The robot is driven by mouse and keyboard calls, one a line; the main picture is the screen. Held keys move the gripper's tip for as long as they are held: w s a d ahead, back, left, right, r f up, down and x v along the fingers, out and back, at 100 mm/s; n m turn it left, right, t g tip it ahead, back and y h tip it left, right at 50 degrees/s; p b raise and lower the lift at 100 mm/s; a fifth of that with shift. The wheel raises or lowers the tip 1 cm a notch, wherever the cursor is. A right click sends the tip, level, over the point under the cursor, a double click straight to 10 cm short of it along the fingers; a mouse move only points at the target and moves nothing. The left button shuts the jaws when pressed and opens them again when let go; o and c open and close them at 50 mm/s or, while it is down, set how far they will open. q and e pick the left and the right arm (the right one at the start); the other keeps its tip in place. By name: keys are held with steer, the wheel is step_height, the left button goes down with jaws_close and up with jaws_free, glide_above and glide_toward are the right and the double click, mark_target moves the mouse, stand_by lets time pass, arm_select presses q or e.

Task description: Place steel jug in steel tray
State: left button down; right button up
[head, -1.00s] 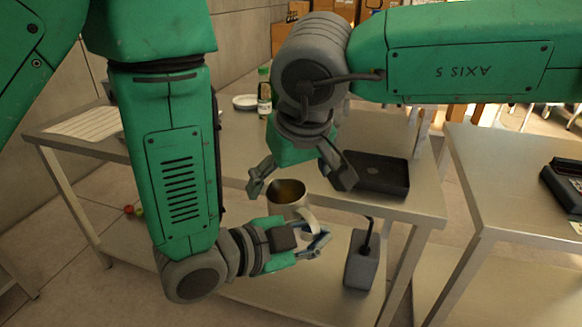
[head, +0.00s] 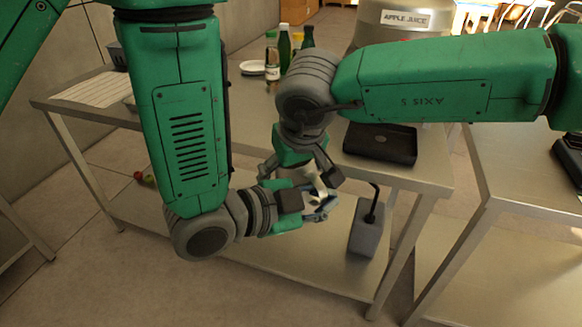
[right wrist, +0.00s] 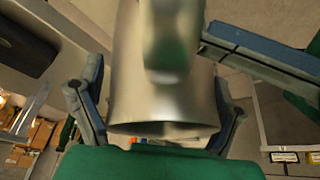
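The steel jug (head: 297,174) is mostly hidden between my two grippers in the head view, beside the table's front edge. Its shiny body (right wrist: 165,95) fills the middle of the right wrist view, with the blurred handle at the top. My left gripper (head: 318,207) is at the jug's handle and appears shut on it. My right gripper (head: 300,172) points down over the jug. Its spread fingers stand on either side of the body; firm contact is not clear. The dark rectangular tray (head: 380,146) lies empty on the table, right of my right gripper.
The metal table (head: 215,128) has a lower shelf. Bottles (head: 284,45) and a white plate (head: 252,68) stand at the back. A large apple juice container (head: 400,25) is behind my right arm. A grey block (head: 366,232) is below the tray. Another table (head: 520,180) stands right.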

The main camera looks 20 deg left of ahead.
arm_select(q)
steer(key=shift+r, duration=0.1)
arm_select(e)
steer(key=c, duration=0.9)
arm_select(q)
steer(key=c, duration=1.6)
jaws_free()
steer(key=shift+c, duration=0.2)
arm_select(e)
steer(key=shift+f, duration=0.1)
steer(key=shift+c, duration=1.2)
arm_select(q)
steer(key=shift+w+a, duration=0.1)
steer(key=shift+a, duration=0.1)
